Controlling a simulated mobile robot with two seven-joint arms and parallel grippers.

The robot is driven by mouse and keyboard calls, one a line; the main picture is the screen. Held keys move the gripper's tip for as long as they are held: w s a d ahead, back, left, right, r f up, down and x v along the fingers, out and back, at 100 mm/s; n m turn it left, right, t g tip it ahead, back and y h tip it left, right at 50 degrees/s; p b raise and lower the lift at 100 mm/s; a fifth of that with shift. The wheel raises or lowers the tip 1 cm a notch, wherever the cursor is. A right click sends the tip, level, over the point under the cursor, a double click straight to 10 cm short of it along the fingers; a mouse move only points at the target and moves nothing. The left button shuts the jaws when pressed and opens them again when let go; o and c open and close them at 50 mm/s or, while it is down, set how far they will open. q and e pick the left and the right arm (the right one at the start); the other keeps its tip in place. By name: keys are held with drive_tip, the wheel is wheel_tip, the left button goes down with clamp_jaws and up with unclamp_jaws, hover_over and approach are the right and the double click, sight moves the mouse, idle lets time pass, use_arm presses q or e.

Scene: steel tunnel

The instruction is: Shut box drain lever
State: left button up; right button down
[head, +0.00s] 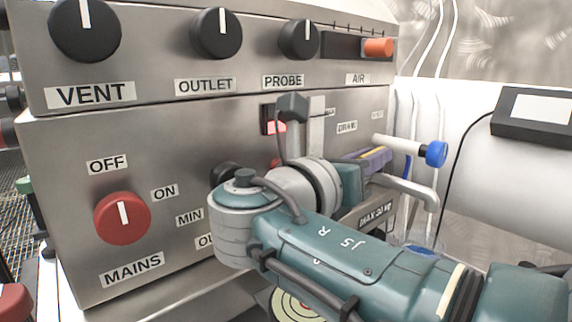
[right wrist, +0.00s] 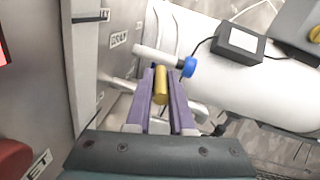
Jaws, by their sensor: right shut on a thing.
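My right gripper (head: 372,160) is at the right end of the steel box's front. In the right wrist view its two purple fingers (right wrist: 160,100) are shut on a yellow bar (right wrist: 160,84), which lies lengthwise between them. A small label reading DRAIN (head: 347,127) is on the panel above the gripper. A white lever with a blue end (head: 435,153) sticks out to the right just beyond the fingertips; its blue end (right wrist: 188,67) also shows in the wrist view. The yellow bar's root is hidden, so I cannot tell which lever it belongs to. My left gripper is out of view.
The steel box carries a red MAINS knob (head: 122,218), black knobs including VENT (head: 85,28), and an orange AIR slider (head: 378,47). A white cylinder (head: 480,140) with a dark box (head: 535,115) stands at right.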

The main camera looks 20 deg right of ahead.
drive_tip(key=shift+d, duration=0.1)
idle(0.3)
drive_tip(key=c, duration=0.8)
unclamp_jaws()
drive_tip(key=shift+c, duration=0.2)
drive_tip(key=v, duration=1)
drive_tip(key=shift+w, duration=0.1)
